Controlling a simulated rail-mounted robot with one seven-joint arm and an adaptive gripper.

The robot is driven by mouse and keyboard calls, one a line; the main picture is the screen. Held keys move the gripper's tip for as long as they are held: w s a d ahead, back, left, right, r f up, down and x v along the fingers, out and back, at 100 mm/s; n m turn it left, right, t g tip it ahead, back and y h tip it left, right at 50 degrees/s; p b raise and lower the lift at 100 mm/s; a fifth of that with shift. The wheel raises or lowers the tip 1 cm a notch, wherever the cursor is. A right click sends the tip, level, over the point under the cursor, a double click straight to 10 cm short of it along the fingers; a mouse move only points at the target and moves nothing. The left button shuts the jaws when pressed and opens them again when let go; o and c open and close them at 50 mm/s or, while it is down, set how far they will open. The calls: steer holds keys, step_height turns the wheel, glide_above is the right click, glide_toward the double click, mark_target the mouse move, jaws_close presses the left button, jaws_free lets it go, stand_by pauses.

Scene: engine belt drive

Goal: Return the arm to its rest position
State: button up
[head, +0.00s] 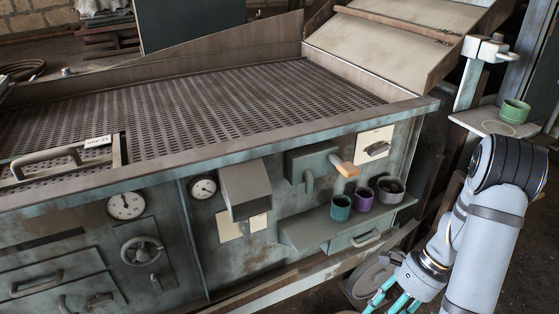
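My arm comes down along the right side of the head view, with a dark joint at its upper bend. My gripper (392,301) hangs at the bottom edge, right of centre, with its teal fingers pointing down. Its fingertips are at or past the picture edge, so I cannot tell whether it is open or shut. No object shows in the visible part of it. It is below and in front of the shelf (309,229) on the machine front, apart from the cups there.
A teal cup (340,208), a purple cup (364,199) and a dark grey bowl (391,190) stand on the shelf. A green cup (514,111) stands on a small ledge (489,121) close to my arm's bend. An orange-tipped lever (344,166) juts out above the shelf.

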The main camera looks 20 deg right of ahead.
steer(key=a+r+n+g+p, duration=0.1)
steer(key=a+r+n+p, duration=0.1)
steer(key=a+r+p, duration=0.4)
steer(key=shift+w+a+r, duration=0.3)
steer(key=shift+a+r, duration=0.6)
steer(key=shift+r, duration=0.1)
